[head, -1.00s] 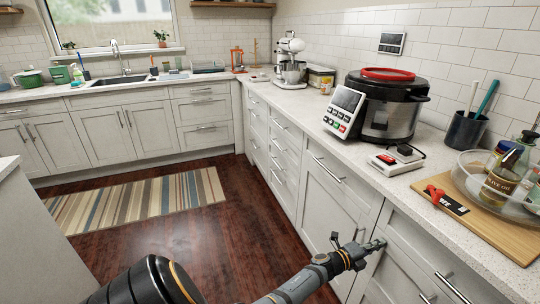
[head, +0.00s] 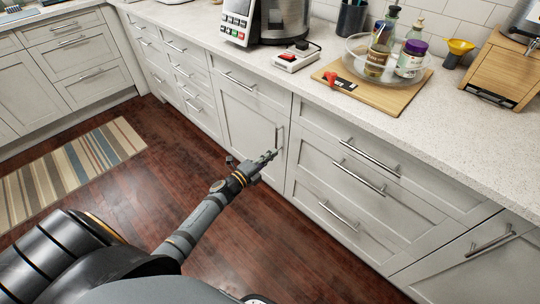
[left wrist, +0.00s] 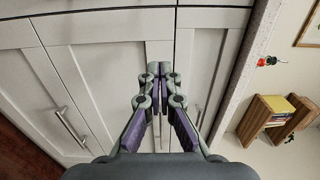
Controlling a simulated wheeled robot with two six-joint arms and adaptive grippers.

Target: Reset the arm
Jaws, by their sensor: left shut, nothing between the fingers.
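My left arm reaches in from the lower left in the head view. Its gripper (head: 271,156) is shut and empty, in front of a white cabinet door (head: 239,128) and close to that door's upright handle (head: 278,140). In the left wrist view the gripper (left wrist: 160,76) shows its fingertips together before the white cabinet front. I cannot tell from the views whether the fingertips touch the door or its handle. My right gripper is not in view.
The counter (head: 468,130) above holds a cooker, a wooden board (head: 390,98) with a clear bowl of bottles, and a wooden box (head: 507,70). Drawer handles (head: 361,178) stick out to the right. The wood floor (head: 165,185) is open; a striped rug (head: 70,165) lies left.

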